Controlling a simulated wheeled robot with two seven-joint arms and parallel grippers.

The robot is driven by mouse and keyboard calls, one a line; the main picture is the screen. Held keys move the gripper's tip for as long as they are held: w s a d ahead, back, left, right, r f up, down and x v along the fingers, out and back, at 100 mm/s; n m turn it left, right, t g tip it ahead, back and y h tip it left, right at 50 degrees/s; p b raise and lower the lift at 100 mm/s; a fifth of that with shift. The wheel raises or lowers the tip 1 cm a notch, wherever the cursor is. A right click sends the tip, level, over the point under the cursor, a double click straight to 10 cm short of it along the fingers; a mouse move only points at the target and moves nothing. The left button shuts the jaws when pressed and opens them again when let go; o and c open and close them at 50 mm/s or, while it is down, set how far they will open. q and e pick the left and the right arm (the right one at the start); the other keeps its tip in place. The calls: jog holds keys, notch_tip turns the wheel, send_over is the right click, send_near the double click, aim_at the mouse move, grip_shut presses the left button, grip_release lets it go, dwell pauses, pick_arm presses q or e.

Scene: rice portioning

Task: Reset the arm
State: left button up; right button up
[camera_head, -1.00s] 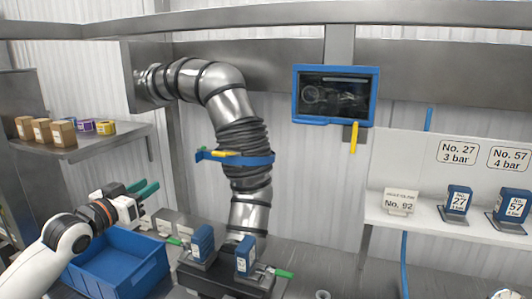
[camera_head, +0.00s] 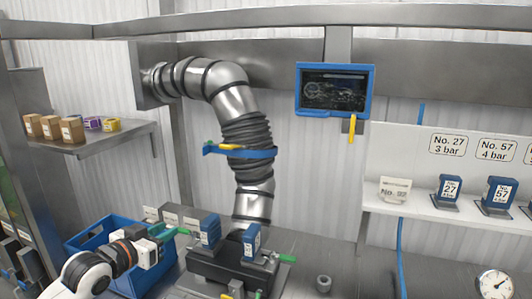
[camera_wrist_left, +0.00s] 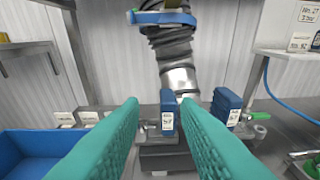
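My left gripper (camera_head: 166,236) has teal fingers and sits in front of the blue bin's right edge, to the left of the dark block under the bent metal duct. In the left wrist view (camera_wrist_left: 160,103) its two fingers are spread apart with nothing between them. Beyond the gap stands a blue labelled block (camera_wrist_left: 167,108); a second blue block (camera_wrist_left: 226,104) stands to its right. In the head view the left blue block (camera_head: 210,229) and right blue block (camera_head: 252,241) stand on the dark base (camera_head: 222,268). My right gripper is in neither view.
An open blue bin (camera_head: 90,237) lies at left, partly behind my left arm. The metal duct (camera_head: 250,170) hangs over the base. Numbered blue blocks (camera_head: 449,189) stand on the white shelf at right. A gauge (camera_head: 496,284) lies at bottom right. The counter between is mostly clear.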

pick_arm(q)
jog(key=s+d+f+g+y, duration=0.1)
jog(key=s+d+f+g, duration=0.2)
jog(key=s+f, duration=0.55)
jog(key=s+d+f+g+y, duration=0.15)
jog(key=s+d+f, duration=0.25)
jog(key=s+f, duration=0.45)
jog(key=s+a+f+n+g+y, duration=0.1)
jog(key=s+a+f+g+y, duration=0.2)
jog(key=s, duration=0.8)
jog(key=s+f+n+g, duration=0.2)
jog(key=s+f+g, duration=0.25)
jog(key=s, duration=0.55)
jog(key=s+a+f+x, duration=0.1)
jog(key=s+x, duration=0.2)
jog(key=x, duration=1)
jog(key=s+x, duration=0.3)
jog(key=x, duration=0.9)
jog(key=s+a+f+g, duration=0.1)
jog(key=s+a+f, duration=0.2)
jog(key=s+f, duration=1.4)
jog(key=shift+f+m+g, duration=0.3)
jog(key=shift+f+m, duration=0.1)
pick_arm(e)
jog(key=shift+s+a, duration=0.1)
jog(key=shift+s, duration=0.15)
